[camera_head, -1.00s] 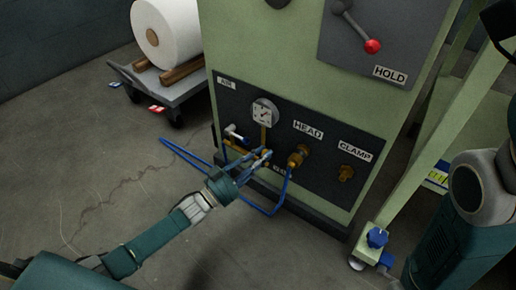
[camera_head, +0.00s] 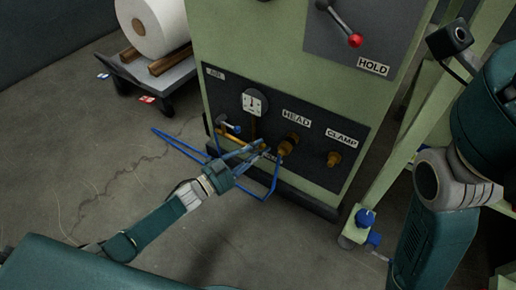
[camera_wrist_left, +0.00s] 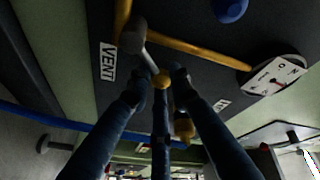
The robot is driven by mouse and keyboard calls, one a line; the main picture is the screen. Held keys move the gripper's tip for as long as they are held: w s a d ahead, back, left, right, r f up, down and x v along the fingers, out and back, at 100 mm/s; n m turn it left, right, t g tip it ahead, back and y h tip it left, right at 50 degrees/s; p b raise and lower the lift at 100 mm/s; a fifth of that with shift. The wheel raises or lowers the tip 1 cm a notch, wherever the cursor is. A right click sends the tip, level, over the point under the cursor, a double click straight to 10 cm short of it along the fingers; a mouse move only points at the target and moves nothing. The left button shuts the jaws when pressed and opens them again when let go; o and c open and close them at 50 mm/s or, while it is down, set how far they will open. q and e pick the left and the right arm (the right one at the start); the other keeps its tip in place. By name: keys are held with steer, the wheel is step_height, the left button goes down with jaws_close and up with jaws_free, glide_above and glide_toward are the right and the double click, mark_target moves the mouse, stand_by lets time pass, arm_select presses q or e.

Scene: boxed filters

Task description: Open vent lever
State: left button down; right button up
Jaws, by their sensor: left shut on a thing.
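The vent lever (camera_wrist_left: 146,58) is a small grey rod with a round grey end, beside the white VENT label (camera_wrist_left: 107,62) in the left wrist view. In the head view the fingers largely hide the lever. My right arm is at the right of the head view, but its gripper is out of view.
A pressure gauge (camera_head: 254,102), a HEAD fitting (camera_head: 288,145) and a CLAMP fitting (camera_head: 334,159) are close by on the panel. A blue hose (camera_head: 180,146) loops near my left gripper. A cart with a white roll (camera_head: 152,25) stands at the back left.

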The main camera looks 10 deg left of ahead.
arm_select(q)
steer(key=shift+a+f, duration=0.2)
steer(key=shift+a, duration=0.05)
steer(key=c, duration=1.6)
jaws_free()
steer(key=shift+c, duration=0.2)
steer(key=shift+o, duration=0.3)
steer(key=v, duration=1.2)
